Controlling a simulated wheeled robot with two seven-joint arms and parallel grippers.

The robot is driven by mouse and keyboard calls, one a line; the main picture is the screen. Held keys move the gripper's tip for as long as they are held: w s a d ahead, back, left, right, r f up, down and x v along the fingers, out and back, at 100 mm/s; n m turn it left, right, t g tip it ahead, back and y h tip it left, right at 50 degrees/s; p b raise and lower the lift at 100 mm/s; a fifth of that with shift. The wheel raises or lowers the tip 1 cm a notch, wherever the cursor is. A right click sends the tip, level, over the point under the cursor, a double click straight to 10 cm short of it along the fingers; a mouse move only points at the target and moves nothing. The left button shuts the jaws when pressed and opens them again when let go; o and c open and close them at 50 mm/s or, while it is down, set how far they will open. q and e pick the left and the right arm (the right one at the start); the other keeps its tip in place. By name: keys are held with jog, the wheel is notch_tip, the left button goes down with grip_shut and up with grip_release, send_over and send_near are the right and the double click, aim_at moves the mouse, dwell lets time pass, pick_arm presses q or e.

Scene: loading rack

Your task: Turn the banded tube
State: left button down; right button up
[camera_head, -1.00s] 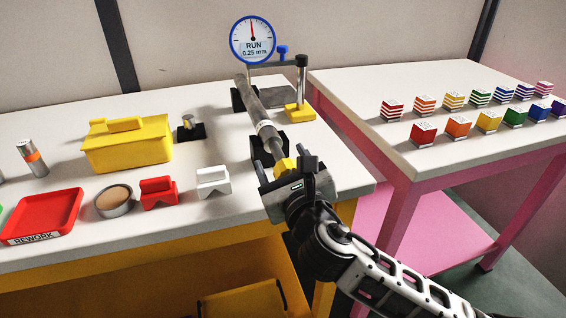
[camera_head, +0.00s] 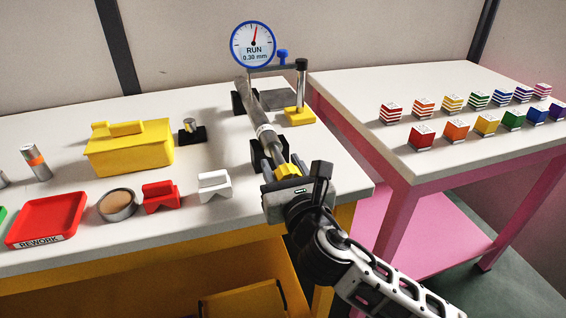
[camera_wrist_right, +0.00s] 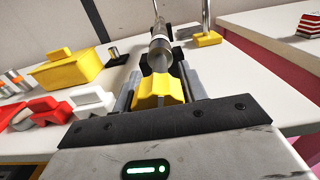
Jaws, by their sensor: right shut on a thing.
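The long grey tube (camera_head: 256,108) with a pale band lies on black supports (camera_head: 257,150) near the table's right side. It points away from me. At its near end is a yellow end piece (camera_head: 284,172). My right gripper (camera_head: 282,168) is shut on this yellow piece, with one finger on each side. The wrist view shows the yellow piece (camera_wrist_right: 160,90) between the fingers, in line with the tube (camera_wrist_right: 160,47). A round dial (camera_head: 253,44) behind the tube reads RUN, 0.30 mm. My left gripper is not in view.
Left of the tube are a white block (camera_head: 214,186), a red block (camera_head: 160,196), a round tin (camera_head: 117,204), a red REWORK tray (camera_head: 45,219) and a yellow box (camera_head: 129,147). A pink-legged table (camera_head: 390,165) with several coloured cubes stands right.

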jog(key=shift+m+p, duration=0.3)
jog(key=shift+m, duration=0.7)
jog(key=shift+m+p, duration=0.3)
jog(key=shift+m, duration=2)
jog(key=m+p, duration=0.1)
jog(key=m, duration=0.2)
jog(key=shift+m, duration=0.3)
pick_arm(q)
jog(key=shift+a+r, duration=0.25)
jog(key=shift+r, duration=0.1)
pick_arm(e)
jog(key=m, duration=0.4)
jog(key=shift+f+m, duration=0.1)
jog(key=shift+m, duration=0.2)
